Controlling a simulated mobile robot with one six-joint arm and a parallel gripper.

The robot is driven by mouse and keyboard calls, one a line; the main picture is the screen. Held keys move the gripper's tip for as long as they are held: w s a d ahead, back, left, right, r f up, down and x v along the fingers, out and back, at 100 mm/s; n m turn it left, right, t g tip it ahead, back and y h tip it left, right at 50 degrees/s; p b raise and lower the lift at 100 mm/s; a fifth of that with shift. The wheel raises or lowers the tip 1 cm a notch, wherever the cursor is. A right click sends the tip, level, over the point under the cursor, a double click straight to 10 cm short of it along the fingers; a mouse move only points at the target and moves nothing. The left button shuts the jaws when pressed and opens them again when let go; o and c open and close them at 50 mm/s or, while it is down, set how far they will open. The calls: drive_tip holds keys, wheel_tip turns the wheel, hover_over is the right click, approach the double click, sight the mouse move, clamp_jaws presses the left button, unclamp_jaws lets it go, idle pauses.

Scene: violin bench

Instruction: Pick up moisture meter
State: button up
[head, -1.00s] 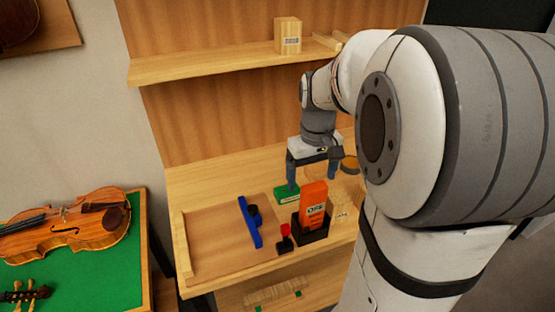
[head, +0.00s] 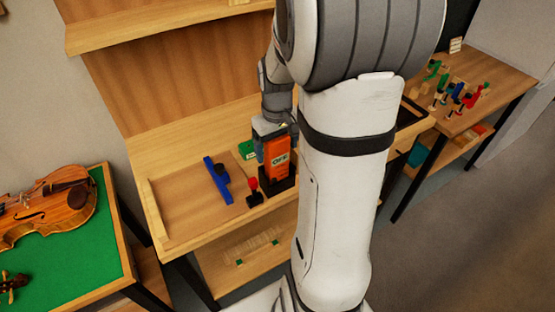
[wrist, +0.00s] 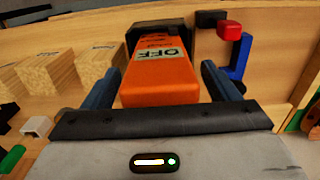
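The moisture meter is an orange block marked OFF (head: 278,152), standing upright in a black holder (head: 282,184) on the bench. In the wrist view the orange meter (wrist: 160,82) lies between the two blue fingers of my gripper (wrist: 161,70), one on each side. The fingers are apart, and a narrow gap seems to show beside the meter. In the head view my gripper (head: 270,131) is at the meter's top, partly hidden behind it. The black holder (wrist: 148,28) also shows beyond the meter in the wrist view.
A red-topped black item (head: 253,190) stands just left of the holder, and a blue tool (head: 217,180) lies further left. Wooden blocks (wrist: 45,75) stand close on the left in the wrist view. A shelf (head: 160,22) hangs above.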

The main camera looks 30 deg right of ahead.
drive_tip(key=c, duration=1.5)
drive_tip(key=shift+o, duration=0.2)
